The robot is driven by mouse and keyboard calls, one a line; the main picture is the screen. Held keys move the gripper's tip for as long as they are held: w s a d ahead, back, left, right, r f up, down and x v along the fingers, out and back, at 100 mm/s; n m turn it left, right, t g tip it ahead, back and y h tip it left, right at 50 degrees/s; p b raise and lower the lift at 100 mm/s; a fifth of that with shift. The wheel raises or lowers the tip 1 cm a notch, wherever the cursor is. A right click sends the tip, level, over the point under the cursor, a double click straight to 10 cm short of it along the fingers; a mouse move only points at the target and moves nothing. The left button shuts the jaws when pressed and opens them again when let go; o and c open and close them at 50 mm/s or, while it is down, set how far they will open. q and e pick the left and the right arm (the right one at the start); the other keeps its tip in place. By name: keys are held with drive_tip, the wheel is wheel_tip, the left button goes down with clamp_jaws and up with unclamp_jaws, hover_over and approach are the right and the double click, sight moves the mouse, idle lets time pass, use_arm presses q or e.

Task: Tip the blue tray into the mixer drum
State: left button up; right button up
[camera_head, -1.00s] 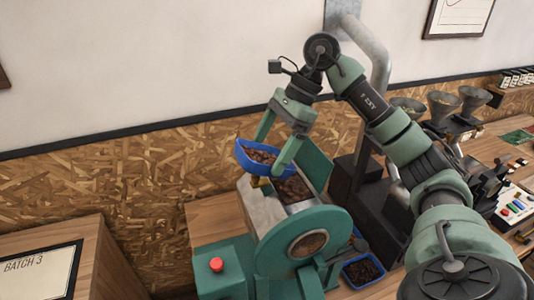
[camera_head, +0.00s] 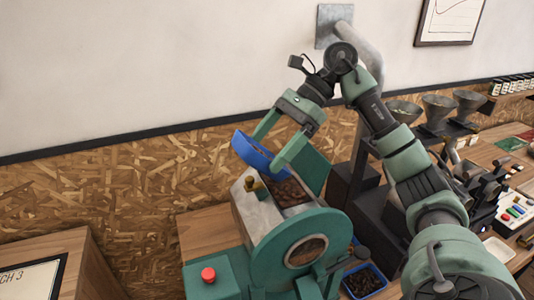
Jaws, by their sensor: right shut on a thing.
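The blue tray (camera_head: 252,153) is held by my right gripper (camera_head: 270,152), whose green fingers are shut on it. The tray is tilted, its blue outer side facing me, above the left part of the mixer drum's opening. I cannot see whether beans remain inside it. The mixer drum (camera_head: 299,238) is a green machine with a round front and a grey top. Its open hatch shows brown beans (camera_head: 286,191) inside, and a green lid (camera_head: 313,170) stands up behind the opening. My left gripper is not in view.
A red button (camera_head: 208,274) sits on the green box left of the drum. Another blue tray with dark beans (camera_head: 364,281) stands right of the drum. Funnels (camera_head: 438,107) and a button panel (camera_head: 516,212) are at the right. A wooden cabinet (camera_head: 100,260) is at lower left.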

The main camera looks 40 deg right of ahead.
drive_tip(key=shift+s+d+r+t+y+b, duration=0.15)
drive_tip(key=shift+d+y+b, duration=0.3)
drive_tip(key=shift+y+b, duration=0.7)
drive_tip(key=shift+s+d+f+t+y+b, duration=0.1)
drive_tip(key=shift+d+t+y+b, duration=0.3)
drive_tip(key=shift+b, duration=1.2)
drive_tip(key=shift+s+d+r+t+y+b, duration=0.1)
drive_tip(key=shift+d+y+b, duration=0.4)
drive_tip(key=shift+y+b, duration=0.7)
drive_tip(key=shift+s+d+t+y+b, duration=0.25)
drive_tip(key=shift+d+y+b, duration=0.65)
drive_tip(key=shift+b, duration=1.2)
drive_tip(key=shift+s+d+t+y+b, duration=0.1)
drive_tip(key=shift+d+t+y+b, duration=0.3)
drive_tip(key=shift+y+b, duration=1.2)
drive_tip(key=shift+h+b, duration=0.45)
